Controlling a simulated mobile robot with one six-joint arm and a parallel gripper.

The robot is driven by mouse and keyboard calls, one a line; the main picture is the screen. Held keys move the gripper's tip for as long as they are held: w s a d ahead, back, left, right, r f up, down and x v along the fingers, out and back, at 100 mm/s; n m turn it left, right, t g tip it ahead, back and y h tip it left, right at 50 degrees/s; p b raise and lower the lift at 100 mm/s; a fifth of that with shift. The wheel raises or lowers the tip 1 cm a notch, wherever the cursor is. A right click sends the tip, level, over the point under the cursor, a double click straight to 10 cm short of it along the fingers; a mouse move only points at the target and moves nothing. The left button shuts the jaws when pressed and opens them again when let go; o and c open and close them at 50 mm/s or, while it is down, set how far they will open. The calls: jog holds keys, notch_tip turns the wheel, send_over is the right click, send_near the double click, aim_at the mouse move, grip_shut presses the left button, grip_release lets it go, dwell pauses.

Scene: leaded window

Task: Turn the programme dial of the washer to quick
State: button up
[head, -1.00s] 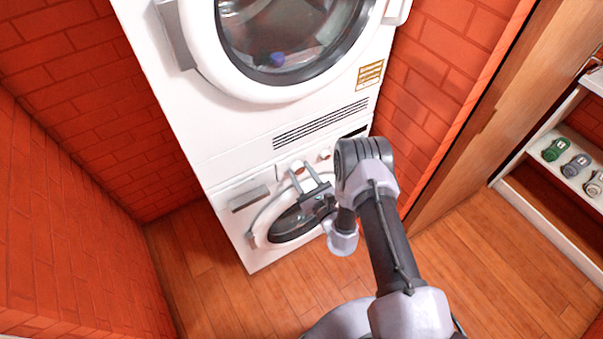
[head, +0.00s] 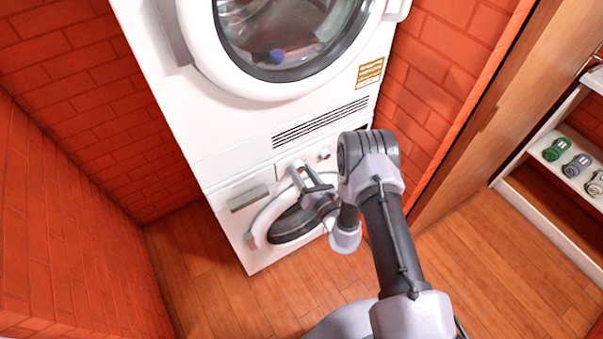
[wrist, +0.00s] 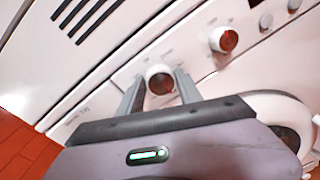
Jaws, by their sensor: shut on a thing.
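The washer (head: 233,240) is the lower of two stacked white machines in the head view, with a round door (head: 268,218). A round dial with a reddish-brown face (wrist: 160,79) sits on its panel and also shows in the head view (head: 298,167). My gripper (wrist: 157,86) is shut on this dial, one grey finger on each side. In the head view my gripper (head: 302,173) reaches the panel from the lower right. The marks around the dial are too small to read, so its setting cannot be told.
A second, similar knob (wrist: 223,40) sits to the right on the panel, with small round buttons (wrist: 266,21) beyond it. The upper machine's large door (head: 265,90) is above. Brick walls stand close on both sides. A shelf (head: 545,205) is at the right.

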jog(key=m, duration=0.5)
jog(key=shift+d+f+b, duration=0.1)
jog(key=shift+b, duration=0.25)
jog(key=m, duration=0.5)
jog(key=shift+w+g+y, duration=0.1)
jog(key=shift+g+y, duration=0.2)
jog(key=shift+g, duration=0.1)
jog(key=shift+m, duration=0.3)
jog(key=o, duration=1.4)
jog(key=p+v, duration=0.4)
jog(key=v, duration=1.3)
jog(key=shift+s+d, duration=0.15)
jog(key=shift+s, duration=0.1)
